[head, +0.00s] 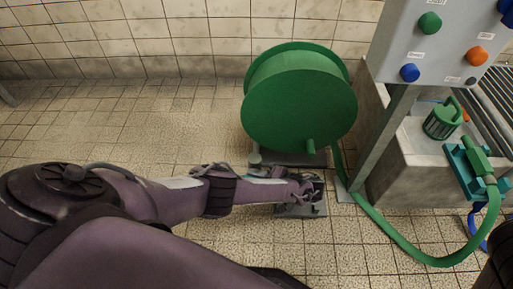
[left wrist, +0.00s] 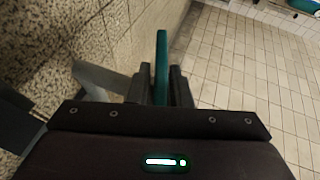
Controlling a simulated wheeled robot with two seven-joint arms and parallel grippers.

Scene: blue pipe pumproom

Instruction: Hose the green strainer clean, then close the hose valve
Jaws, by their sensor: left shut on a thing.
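The green strainer (head: 443,122) stands upright on the grey trough's ledge at the right; whether it is dirty is too small to tell. The green hose nozzle (head: 480,165) rests in a teal holder on the trough's front, with the green hose (head: 400,245) hanging below it. My left gripper (head: 312,188) is low, in front of the hose reel. In the left wrist view its fingers are shut on a teal lever (left wrist: 161,55), seemingly the hose valve's handle. The valve body is mostly hidden behind my left arm. My right gripper is out of view.
The big green hose reel (head: 300,105) stands on the floor by the tiled wall. A grey panel (head: 440,40) with coloured buttons is on a post beside the trough (head: 385,170). The tiled floor (head: 120,125) at the left is clear.

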